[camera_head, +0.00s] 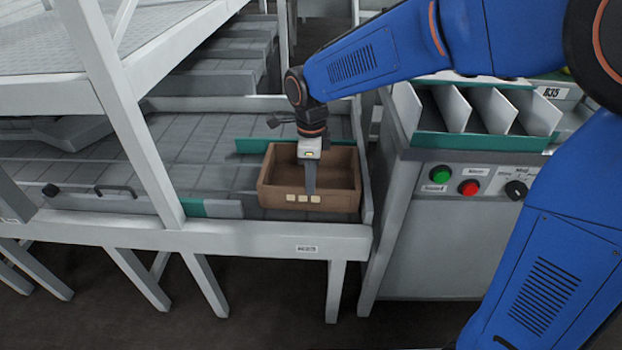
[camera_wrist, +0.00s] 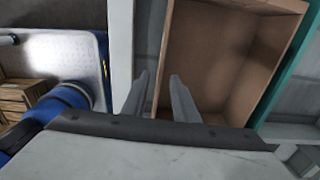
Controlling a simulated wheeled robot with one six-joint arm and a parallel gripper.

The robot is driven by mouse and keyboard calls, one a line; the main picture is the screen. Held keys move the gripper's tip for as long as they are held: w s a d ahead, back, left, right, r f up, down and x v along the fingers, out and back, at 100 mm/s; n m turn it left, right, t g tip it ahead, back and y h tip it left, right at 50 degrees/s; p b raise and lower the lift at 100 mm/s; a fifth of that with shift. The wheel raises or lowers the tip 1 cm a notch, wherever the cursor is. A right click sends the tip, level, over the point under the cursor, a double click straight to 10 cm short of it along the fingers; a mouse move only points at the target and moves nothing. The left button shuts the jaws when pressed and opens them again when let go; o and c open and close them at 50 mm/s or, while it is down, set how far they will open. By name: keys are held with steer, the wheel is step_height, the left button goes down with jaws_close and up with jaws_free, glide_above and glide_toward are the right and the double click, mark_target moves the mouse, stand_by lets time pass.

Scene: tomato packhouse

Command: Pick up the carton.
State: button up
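The carton (camera_head: 341,202) is an open-topped brown box, empty as far as I can see. It stands upright on the grey conveyor bed, near its front right corner, with several pale labels on its front wall. In the wrist view the carton (camera_wrist: 225,55) fills the upper right. My gripper (camera_head: 310,190) points down at the middle of the front wall. In the wrist view my gripper's fingers (camera_wrist: 160,88) are apart, one on each side of that wall's line, with gaps showing. I cannot tell how far the fingertips reach below the rim.
The conveyor's right side rail (camera_head: 364,180) stands close beside the carton. A control cabinet (camera_head: 420,235) with green and red buttons is to the right. A white frame post (camera_head: 130,120) rises to the left. The conveyor bed (camera_head: 195,140) left of the carton is mostly clear.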

mark_target(308, 209)
step_height(308, 209, down, 3)
steer(key=shift+r, duration=0.2)
steer(key=shift+a+f, duration=0.2)
steer(key=shift+f, duration=1.15)
steer(key=shift+a+f, duration=0.2)
steer(key=shift+f, duration=1.1)
jaws_close()
